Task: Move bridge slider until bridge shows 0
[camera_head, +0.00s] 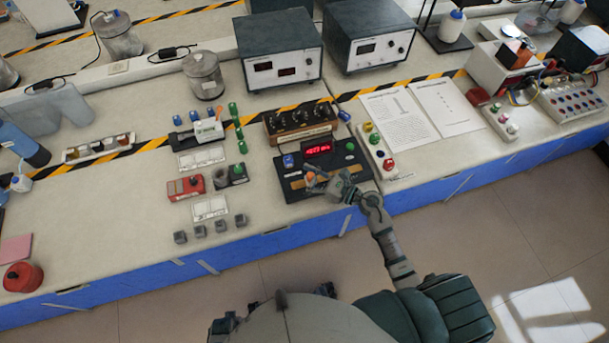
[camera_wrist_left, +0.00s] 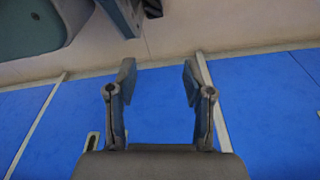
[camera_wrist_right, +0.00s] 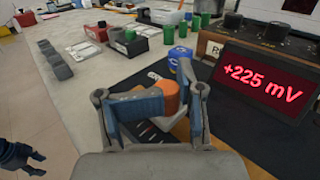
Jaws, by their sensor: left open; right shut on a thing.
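The bridge (camera_head: 325,172) is a dark board on the bench, with a red display (camera_head: 318,149) at its back. In the right wrist view the display (camera_wrist_right: 262,80) reads +225 mV; its digits are too small to read surely in the head view. The slider's orange knob (camera_wrist_right: 170,95) is between the fingers of my right gripper (camera_wrist_right: 165,102), which is shut on it. My left gripper (camera_wrist_left: 157,85) is open and empty, near the blue bench front.
A blue knob (camera_head: 288,161) and a green button (camera_head: 350,146) flank the display. A dial box (camera_head: 300,121) stands behind the board. A strip of coloured buttons (camera_head: 376,150) is to its right. A red box (camera_head: 186,187) and small grey blocks (camera_head: 200,231) are to its left.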

